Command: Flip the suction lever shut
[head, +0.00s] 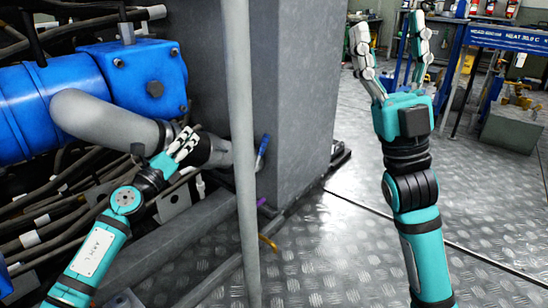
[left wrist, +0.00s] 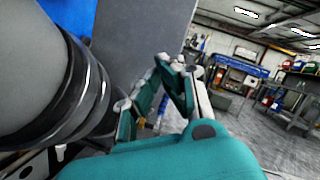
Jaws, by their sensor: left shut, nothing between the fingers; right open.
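A blue-handled lever (head: 262,150) stands steeply tilted at the end of the grey suction pipe, against the grey tank's side. Which lever is the suction one is not labelled. A blue piece that looks like this handle (left wrist: 162,108) shows between the fingers in the left wrist view. My left gripper (head: 188,140) is shut and empty, in front of the grey pipe and left of the lever, apart from it. It also shows in the left wrist view (left wrist: 172,75). My right gripper (head: 389,26) is open and empty, raised high on the right, pointing up.
A grey vertical pole (head: 241,150) stands between my left gripper and the lever in the head view. A large grey tank (head: 290,90) is behind. Yellow (head: 269,242) and purple (head: 262,202) handles sit lower. Blue machinery (head: 60,105) and hoses fill the left.

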